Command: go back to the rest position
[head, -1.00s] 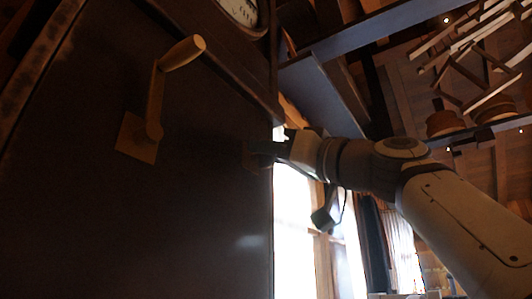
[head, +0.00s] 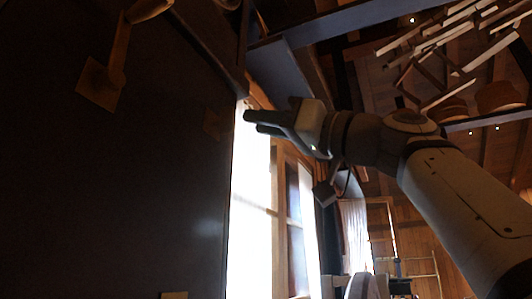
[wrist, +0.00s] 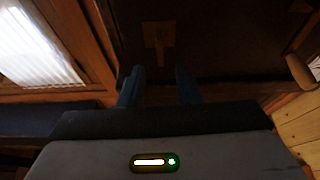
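My gripper (head: 254,121) is at the end of my raised arm in the head view, just right of the edge of a large dark panel (head: 150,200). In the wrist view its two blue fingers (wrist: 160,86) stand apart with nothing between them. A small wooden fitting (head: 213,123) is on the dark panel near its right edge, apart from the fingers. A wooden fitting (wrist: 157,40) also shows beyond the fingertips in the wrist view. A wooden crank-like handle (head: 120,50) on a square plate is at the panel's upper left; its top is cut off.
A bright window (head: 250,200) is behind and below the gripper. A blue-grey beam (head: 340,25) crosses above, and wooden pieces (head: 440,50) hang at the upper right. A rounded wooden grip (wrist: 300,70) is at the wrist view's right.

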